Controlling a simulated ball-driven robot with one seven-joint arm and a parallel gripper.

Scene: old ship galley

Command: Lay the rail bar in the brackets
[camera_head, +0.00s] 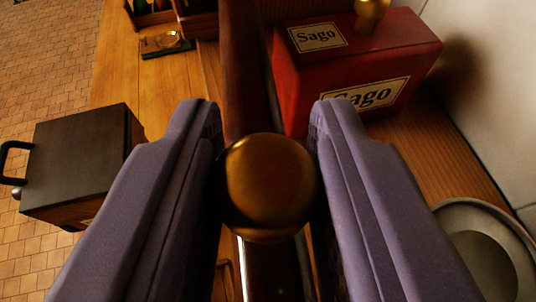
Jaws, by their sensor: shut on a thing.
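My gripper (268,125) has two purple fingers reaching up the picture. They are closed on either side of a round brass knob (268,187), which seems to be the near end of the rail bar. A dark red-brown wooden bar (243,65), apparently the rail bar, runs from behind the knob up past the top edge of the picture. Its far end is out of view. Below the knob a dark shiny strip continues; I cannot tell whether it belongs to the bar. I cannot make out the brackets.
A red Sago tin (365,55) with a brass knob stands close right of the bar on the wooden counter (115,70). A dark box (80,160) with a black handle is at left. A round metal plate (485,255) lies lower right, near a pale wall (490,100).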

